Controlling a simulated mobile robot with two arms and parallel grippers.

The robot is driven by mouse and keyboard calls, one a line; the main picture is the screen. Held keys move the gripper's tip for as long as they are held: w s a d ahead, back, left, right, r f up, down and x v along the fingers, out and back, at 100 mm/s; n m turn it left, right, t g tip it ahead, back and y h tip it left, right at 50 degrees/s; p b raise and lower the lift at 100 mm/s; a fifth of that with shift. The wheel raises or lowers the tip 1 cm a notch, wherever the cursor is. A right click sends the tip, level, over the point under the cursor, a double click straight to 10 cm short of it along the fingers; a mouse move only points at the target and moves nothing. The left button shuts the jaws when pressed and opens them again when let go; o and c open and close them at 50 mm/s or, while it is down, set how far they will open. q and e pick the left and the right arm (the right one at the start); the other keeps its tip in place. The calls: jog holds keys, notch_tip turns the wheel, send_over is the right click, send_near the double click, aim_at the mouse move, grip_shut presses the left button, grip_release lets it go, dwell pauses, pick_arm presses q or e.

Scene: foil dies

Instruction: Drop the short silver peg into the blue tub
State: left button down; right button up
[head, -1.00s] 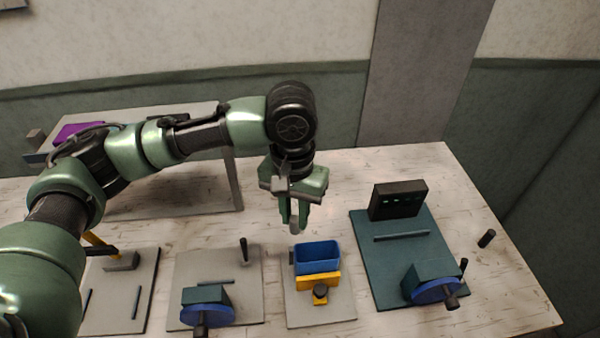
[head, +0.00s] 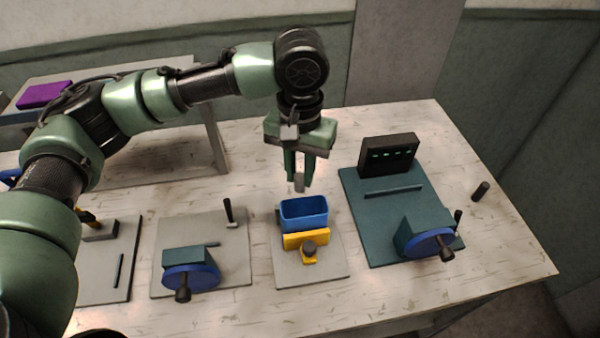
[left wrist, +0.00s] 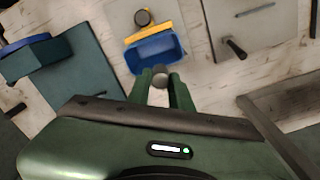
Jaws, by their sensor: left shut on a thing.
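My left gripper (head: 299,180) is shut on the short silver peg (head: 299,182), which hangs down between its fingertips. The peg also shows end-on as a grey disc in the left wrist view (left wrist: 160,80). The blue tub (head: 304,213) is open at the top and stands behind a yellow block on a grey plate. In the head view the peg is above the tub's back edge. My right gripper is not in view.
A yellow block with a dark knob (head: 308,248) stands in front of the tub. A teal board (head: 400,225) with a black box and blue wheel is at right. Another grey plate (head: 228,262) with a blue wheel and upright black handle is at left. A dark cylinder (head: 481,191) stands far right.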

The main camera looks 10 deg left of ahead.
aim_at(300, 175)
pick_arm(q)
jog(key=shift+f, duration=0.1)
jog(key=c, duration=1.2)
grip_release()
notch_tip(300, 175, up, 8)
jog(key=shift+f+b, duration=0.1)
jog(key=shift+b, duration=0.5)
